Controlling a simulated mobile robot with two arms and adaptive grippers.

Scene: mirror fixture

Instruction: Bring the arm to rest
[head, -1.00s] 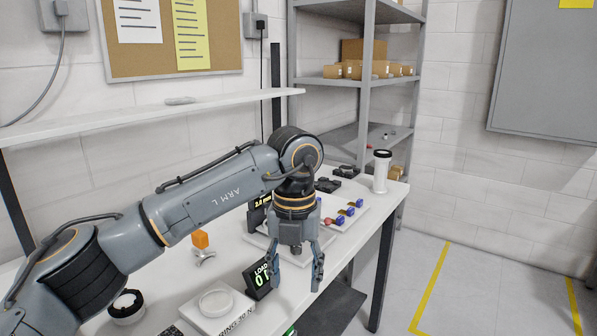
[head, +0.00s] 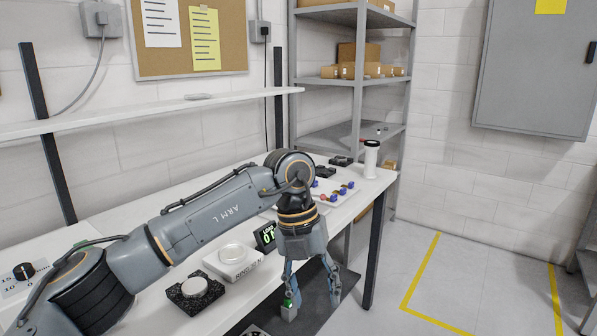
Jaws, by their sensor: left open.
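My left arm comes in from the left and reaches across the white workbench (head: 130,215). Its gripper (head: 312,292) points down with its two fingers apart, in front of the bench's front edge and over a dark lower surface. A small green patch shows at the left fingertip; I cannot tell whether it is on the finger or behind it. Nothing shows between the fingers. My right gripper is not in view.
Beside the arm on the bench are a load display (head: 265,237), a white ring block (head: 233,262) and a black speckled block (head: 195,296). A white cylinder (head: 371,158) stands at the far end. Open floor (head: 440,270) lies right.

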